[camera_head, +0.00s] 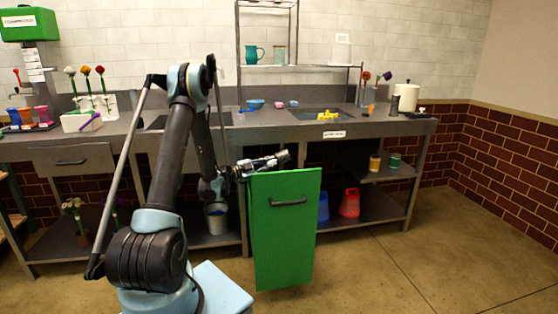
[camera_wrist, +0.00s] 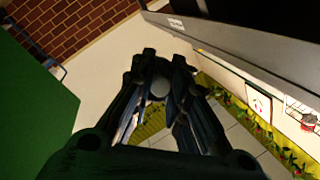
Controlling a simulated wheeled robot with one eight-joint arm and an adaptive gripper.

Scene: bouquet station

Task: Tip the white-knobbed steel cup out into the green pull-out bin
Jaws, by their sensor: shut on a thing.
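The green pull-out bin (camera_head: 285,230) stands out from under the counter, its front panel with a dark handle facing the camera. My gripper (camera_head: 270,162) is held level just above the bin's top edge, pointing right. It is shut on the steel cup (camera_head: 283,157), a small grey shape at the fingertips. In the wrist view my gripper (camera_wrist: 158,88) has a dark round shape with a pale round knob (camera_wrist: 160,87) between its fingers. The cup's mouth and contents are hidden, and I cannot tell its exact tilt. The bin's inside is hidden in the head view.
The grey counter (camera_head: 235,122) runs behind the bin, with a sink (camera_head: 318,114) and small bowls (camera_head: 256,104) on it. The floor (camera_head: 400,270) right of the bin is clear.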

